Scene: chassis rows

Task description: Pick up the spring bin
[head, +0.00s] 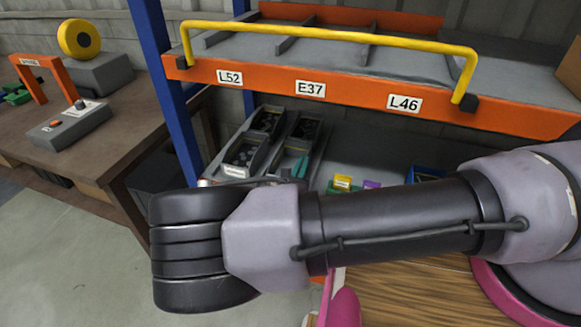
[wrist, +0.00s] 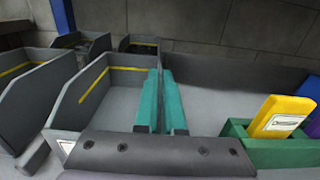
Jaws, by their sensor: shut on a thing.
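A grey open bin (wrist: 112,95) with a yellow stripe inside is in the middle of the wrist view, and its visible floor looks bare. My gripper (wrist: 163,85), with teal fingers, is shut on this bin's right wall, one finger on each side. The fingers also show in the head view (head: 299,166), among the bins on the lower shelf. The bin appears to rest on the shelf. Its front label is mostly hidden by my gripper's dark body, so I cannot read whether it is the spring bin.
Another grey bin (wrist: 30,98) stands close on the left, with more bins (wrist: 140,46) behind. A green bin (wrist: 240,130) with a yellow box (wrist: 284,115) is to the right, across bare shelf. The orange upper shelf edge (head: 350,94) is above. A workbench (head: 120,150) stands left.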

